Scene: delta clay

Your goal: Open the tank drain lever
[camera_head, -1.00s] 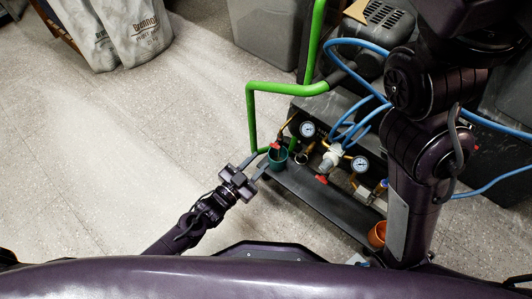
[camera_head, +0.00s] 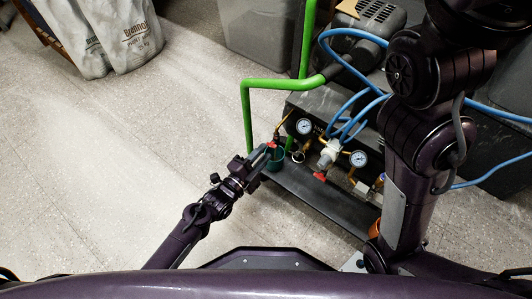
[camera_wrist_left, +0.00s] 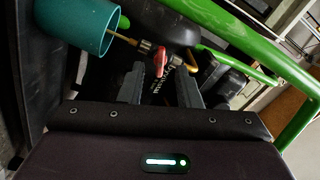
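A small red lever (camera_head: 272,144) sits on a brass valve at the left end of the compressor unit. In the left wrist view, the red lever (camera_wrist_left: 160,61) stands upright in line with the gap between my left fingers. My left gripper (camera_head: 262,155) is right beside the lever in the head view; its fingers (camera_wrist_left: 160,80) are apart with nothing clamped. I cannot tell whether a finger touches the lever. A teal cup (camera_head: 276,160) stands below the valve; it also shows in the left wrist view (camera_wrist_left: 78,24). My right gripper is out of view.
A green pipe (camera_head: 246,110) rises close to the valve. Two gauges (camera_head: 305,126) and another red handle (camera_head: 320,176) sit further right. Blue hoses (camera_head: 350,115) loop behind them. The floor to the left is open, with sacks (camera_head: 110,45) at the back.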

